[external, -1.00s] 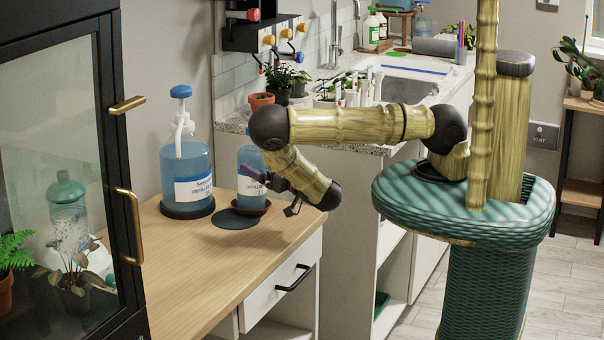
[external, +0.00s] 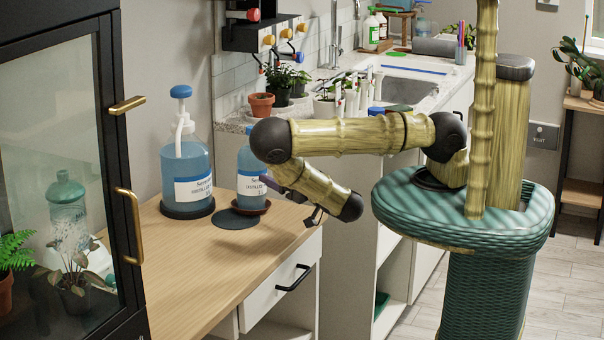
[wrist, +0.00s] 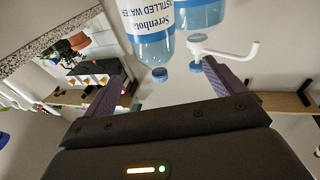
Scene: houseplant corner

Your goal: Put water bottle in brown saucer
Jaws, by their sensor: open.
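The water bottle (external: 251,160), blue with a white label, stands upright in the brown saucer (external: 262,209) on the wooden counter. My gripper (external: 283,190) is just right of the bottle in the external view, and the arm hides part of the bottle's right side. In the wrist view the fingers (wrist: 163,88) are spread wide with nothing held between them. The bottle (wrist: 152,45) appears upside down there, beyond the fingers, with its blue cap showing. The saucer is not clear in the wrist view.
A large blue pump bottle (external: 184,162) stands on a dark base to the left. A dark round mat (external: 232,222) lies in front of the saucer. The glass cabinet (external: 65,150) is at the left. The front counter is clear.

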